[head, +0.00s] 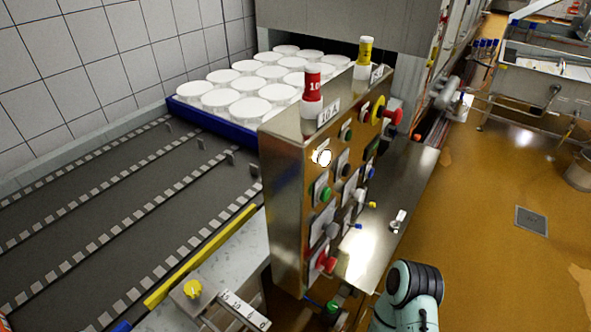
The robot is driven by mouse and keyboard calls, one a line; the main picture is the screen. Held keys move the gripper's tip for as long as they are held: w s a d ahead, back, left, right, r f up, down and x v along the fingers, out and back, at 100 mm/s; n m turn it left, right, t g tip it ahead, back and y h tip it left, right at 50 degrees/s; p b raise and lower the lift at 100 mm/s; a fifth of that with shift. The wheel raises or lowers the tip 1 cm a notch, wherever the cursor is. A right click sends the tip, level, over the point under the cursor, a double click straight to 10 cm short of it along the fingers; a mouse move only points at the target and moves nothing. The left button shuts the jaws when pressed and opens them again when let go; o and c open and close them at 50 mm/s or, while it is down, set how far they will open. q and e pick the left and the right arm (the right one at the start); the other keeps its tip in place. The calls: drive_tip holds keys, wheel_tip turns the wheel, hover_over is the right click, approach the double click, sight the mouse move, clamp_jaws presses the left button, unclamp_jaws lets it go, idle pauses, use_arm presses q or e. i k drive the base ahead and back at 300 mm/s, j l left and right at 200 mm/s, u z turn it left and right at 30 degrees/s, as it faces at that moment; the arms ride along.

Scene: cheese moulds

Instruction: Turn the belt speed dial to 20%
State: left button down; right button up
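The control panel (285,205) is a steel box standing beside the conveyor, its face turned to the right and seen at a steep angle. It carries green buttons, red buttons, grey knobs and small labels. A grey knob (332,229) sits low on the face, and another grey knob (359,196) sits to its right. I cannot read the labels, so I cannot tell which knob is the belt speed dial or where it points. Neither gripper is in view; only a teal and black link of my own arm shows at the bottom right.
The belt (120,220) runs at left, with a blue tray (215,132) of white moulds behind it. A red emergency button (393,116) juts from the panel. The floor (490,190) is open at right.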

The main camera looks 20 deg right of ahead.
sight(331, 230)
drive_tip(key=l+u, duration=0.1)
drive_tip(key=u, duration=0.25)
drive_tip(key=k+l+u, duration=0.1)
drive_tip(key=u, duration=0.25)
drive_tip(key=k+l+u, duration=0.5)
drive_tip(key=k, duration=0.35)
drive_tip(key=k+l, duration=0.3)
drive_tip(key=k, duration=0.2)
